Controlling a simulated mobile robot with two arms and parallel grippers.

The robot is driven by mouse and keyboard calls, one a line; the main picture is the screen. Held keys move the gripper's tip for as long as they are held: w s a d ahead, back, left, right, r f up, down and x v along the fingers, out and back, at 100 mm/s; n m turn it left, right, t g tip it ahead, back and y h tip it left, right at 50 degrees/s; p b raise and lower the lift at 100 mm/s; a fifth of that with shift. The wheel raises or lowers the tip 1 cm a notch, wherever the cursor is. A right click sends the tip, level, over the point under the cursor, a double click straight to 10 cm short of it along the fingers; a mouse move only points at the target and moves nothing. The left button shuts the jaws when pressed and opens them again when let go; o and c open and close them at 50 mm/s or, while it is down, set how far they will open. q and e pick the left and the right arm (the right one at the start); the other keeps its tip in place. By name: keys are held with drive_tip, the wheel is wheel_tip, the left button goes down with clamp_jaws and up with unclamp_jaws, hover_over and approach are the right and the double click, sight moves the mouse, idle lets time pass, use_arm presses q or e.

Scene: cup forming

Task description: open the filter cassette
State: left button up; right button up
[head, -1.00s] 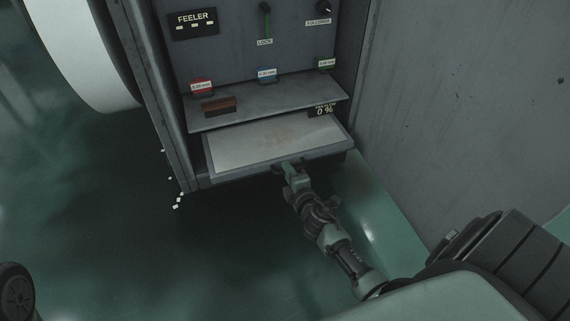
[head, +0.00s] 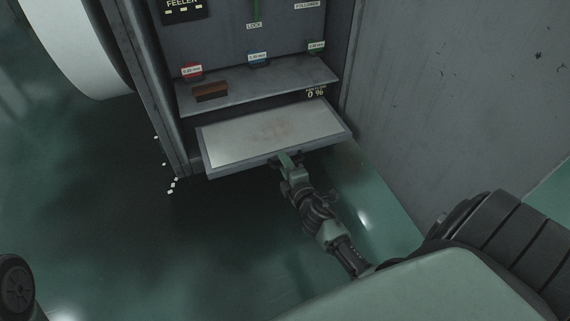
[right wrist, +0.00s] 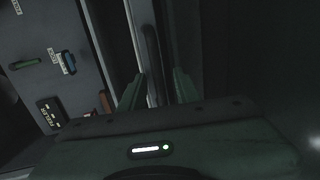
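The filter cassette (head: 232,145) is a shallow drawer with a pale, faintly brown-stained top, low in the grey cabinet. It sticks out below the shelf. My right gripper (head: 287,160) is at the middle of its front edge, at the handle. In the right wrist view the two green fingers (right wrist: 158,90) stand on either side of a dark handle bar (right wrist: 151,55) and appear closed on it. The exact finger contact is dark and hard to see. My left gripper is not in view.
Above the cassette is a shelf (head: 262,85) with a brown block (head: 210,91) and red, blue and green labelled feelers. A grey wall (head: 460,90) stands to the right. White bits (head: 171,187) lie on the green floor at left.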

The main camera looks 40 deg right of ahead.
drive_tip(key=p+v, duration=0.2)
drive_tip(key=v, duration=0.5)
drive_tip(key=shift+s, duration=0.35)
drive_tip(key=shift+a+r, duration=0.1)
drive_tip(key=shift+r, duration=0.05)
